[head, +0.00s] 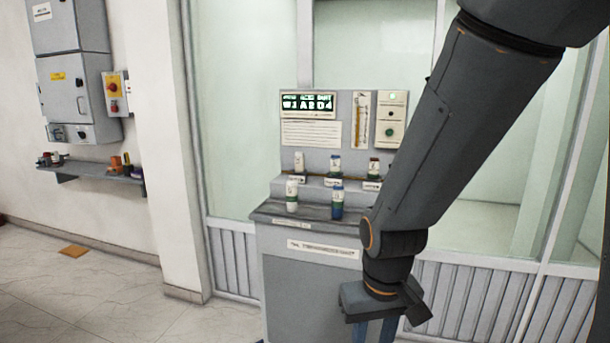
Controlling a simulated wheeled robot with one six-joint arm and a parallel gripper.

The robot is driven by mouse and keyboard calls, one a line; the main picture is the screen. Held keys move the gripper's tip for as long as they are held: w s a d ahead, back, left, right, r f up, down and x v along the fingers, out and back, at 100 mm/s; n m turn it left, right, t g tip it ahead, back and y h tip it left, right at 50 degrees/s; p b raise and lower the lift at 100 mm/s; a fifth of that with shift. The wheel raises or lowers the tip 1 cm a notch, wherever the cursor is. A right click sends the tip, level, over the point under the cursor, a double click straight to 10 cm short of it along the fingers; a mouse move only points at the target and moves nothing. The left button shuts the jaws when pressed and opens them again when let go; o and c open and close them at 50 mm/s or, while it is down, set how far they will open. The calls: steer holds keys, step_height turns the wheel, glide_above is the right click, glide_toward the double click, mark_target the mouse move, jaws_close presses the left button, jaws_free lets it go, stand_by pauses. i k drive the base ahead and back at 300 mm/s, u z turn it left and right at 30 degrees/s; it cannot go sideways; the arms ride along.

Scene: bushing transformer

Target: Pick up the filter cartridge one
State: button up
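Several small cylindrical cartridges stand upright on a grey stepped cabinet (305,250). My gripper (376,333) points down, in front of the cabinet's right side. Its blue fingers stand apart, with their tips below the frame.
A panel with a green display (308,105) rises behind the cartridges. My arm hides the cabinet's right end. A wall shelf (100,172) with small items is at the left. An orange-brown piece (74,251) lies on the floor. The floor left of the cabinet is mostly clear.

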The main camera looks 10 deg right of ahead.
mark_target(299, 155)
steer(key=u, duration=0.85)
steer(key=i, duration=1.55)
steer(key=z, duration=0.5)
